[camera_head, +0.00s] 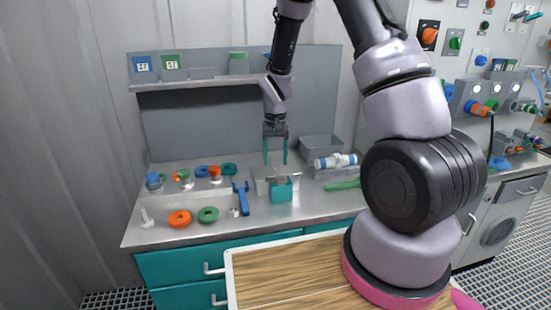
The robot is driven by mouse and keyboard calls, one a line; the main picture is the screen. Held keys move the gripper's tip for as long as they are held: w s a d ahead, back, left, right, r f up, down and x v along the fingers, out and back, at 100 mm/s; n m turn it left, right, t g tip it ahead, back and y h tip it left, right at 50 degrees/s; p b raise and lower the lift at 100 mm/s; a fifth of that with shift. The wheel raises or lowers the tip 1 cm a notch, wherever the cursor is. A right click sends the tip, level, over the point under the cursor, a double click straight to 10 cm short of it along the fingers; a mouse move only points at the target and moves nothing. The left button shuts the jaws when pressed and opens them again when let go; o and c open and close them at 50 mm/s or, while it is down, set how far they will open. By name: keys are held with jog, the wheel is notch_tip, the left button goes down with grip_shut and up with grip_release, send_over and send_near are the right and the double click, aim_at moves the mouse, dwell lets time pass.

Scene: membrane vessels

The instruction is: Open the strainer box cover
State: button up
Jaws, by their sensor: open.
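What looks like the strainer box (262,187) is a small grey box on the metal counter, with a teal block (281,190) at its front. A grey piece that may be its cover (280,178) shows on top. It is too small to tell whether the cover is closed. My gripper (275,162) points straight down above the box, its two teal fingers apart with nothing between them. I cannot tell whether the fingertips touch the box.
A grey bin (320,146) and a white-and-blue cylinder (336,161) are right of the box. A blue tool (241,199), orange ring (179,219) and green ring (208,215) lie left. A shelf (207,84) is behind.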

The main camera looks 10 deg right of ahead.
grip_shut()
dwell(1.5)
